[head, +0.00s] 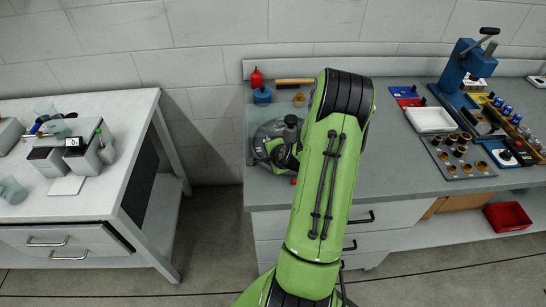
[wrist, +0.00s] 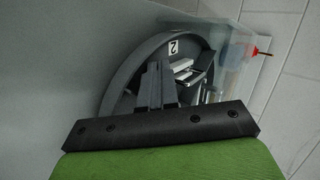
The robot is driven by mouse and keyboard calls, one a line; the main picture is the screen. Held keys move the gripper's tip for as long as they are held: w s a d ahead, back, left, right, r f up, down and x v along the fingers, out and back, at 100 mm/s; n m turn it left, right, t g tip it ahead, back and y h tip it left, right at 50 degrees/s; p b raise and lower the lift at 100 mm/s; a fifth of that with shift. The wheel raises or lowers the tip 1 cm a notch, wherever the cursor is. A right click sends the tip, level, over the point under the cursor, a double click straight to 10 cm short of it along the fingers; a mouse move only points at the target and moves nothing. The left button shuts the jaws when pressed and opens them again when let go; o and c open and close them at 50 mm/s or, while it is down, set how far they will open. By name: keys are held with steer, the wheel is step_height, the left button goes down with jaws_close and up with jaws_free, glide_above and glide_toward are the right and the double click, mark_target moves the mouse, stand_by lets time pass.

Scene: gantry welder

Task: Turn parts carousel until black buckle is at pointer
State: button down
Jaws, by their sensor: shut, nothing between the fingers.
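The parts carousel (head: 264,134) is a round grey unit on the left end of the right-hand bench, partly hidden behind my arm in the head view. In the wrist view its curved grey rim (wrist: 122,70) shows, with a white label marked 2 (wrist: 173,47). My gripper (wrist: 158,68) is shut and empty, its fingers over the inside of the carousel. I cannot tell whether they touch it. Pale and dark parts (wrist: 190,72) show beside the fingers. I cannot pick out the black buckle. A small red spot (head: 293,181) at the carousel's front edge may be the pointer.
A white tray (head: 432,120), a blue press (head: 467,66) and a block with several cups (head: 459,156) are to the right. A separate bench (head: 120,120) stands left across a gap.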

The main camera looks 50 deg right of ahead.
steer(key=shift+w, duration=0.7)
steer(key=shift+w+d, duration=0.1)
steer(key=shift+w, duration=0.05)
steer(key=shift+f, duration=0.1)
stand_by(0.3)
